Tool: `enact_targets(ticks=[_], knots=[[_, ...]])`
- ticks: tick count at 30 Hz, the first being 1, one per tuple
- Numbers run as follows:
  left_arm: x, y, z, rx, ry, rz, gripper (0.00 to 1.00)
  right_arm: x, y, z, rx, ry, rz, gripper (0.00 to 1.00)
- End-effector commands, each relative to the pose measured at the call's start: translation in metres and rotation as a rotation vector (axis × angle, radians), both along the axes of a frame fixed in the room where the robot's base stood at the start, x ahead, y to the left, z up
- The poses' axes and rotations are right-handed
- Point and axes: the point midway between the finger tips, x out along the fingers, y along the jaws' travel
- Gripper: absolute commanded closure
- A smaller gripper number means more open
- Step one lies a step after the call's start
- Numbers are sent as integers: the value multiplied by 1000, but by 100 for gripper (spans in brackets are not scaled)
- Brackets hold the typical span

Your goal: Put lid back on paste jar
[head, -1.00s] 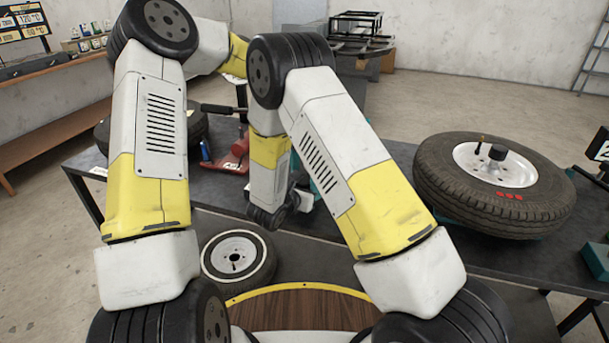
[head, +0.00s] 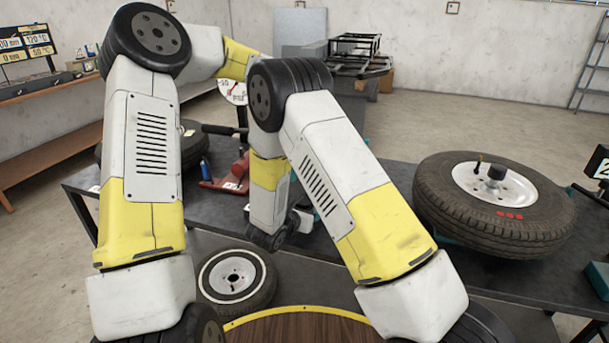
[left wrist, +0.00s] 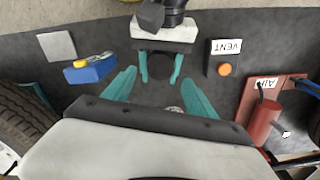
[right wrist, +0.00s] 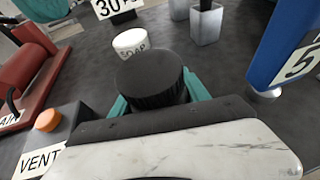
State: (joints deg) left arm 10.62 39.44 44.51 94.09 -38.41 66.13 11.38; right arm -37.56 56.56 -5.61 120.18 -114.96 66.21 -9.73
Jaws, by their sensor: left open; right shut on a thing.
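My right gripper (right wrist: 155,92) is shut on a black ridged round lid (right wrist: 150,78). The right gripper also shows at the top of the left wrist view (left wrist: 160,68), with the dark lid between its teal fingers. A white round jar (right wrist: 130,42), lettered what looks like SOAP, stands on the dark table just beyond the lid in the right wrist view. I cannot tell whether it is the paste jar. My left gripper (left wrist: 160,95) is open, its teal fingers apart. A small greyish thing between them is mostly hidden. The arms hide both grippers in the head view.
A VENT box with an orange button (left wrist: 225,69) and a red tool (left wrist: 265,125) stand nearby. A blue block (left wrist: 92,74) lies on the left wrist view's other side. Grey cups (right wrist: 206,25) stand beyond the jar. A large tyre (head: 440,205) lies on the table's right.

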Motion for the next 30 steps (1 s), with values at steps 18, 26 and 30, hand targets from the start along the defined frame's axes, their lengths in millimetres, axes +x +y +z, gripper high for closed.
enact_targets(ticks=[18,26,30], knots=[[0,1,19,0,-2,308,35,0,0,0,0,0,0,100],[0,1,-1,1,2,307,35,0,0,0,0,0,0,100],[0,2,-24,2,2,306,35,0,0,0,0,0,0,100]])
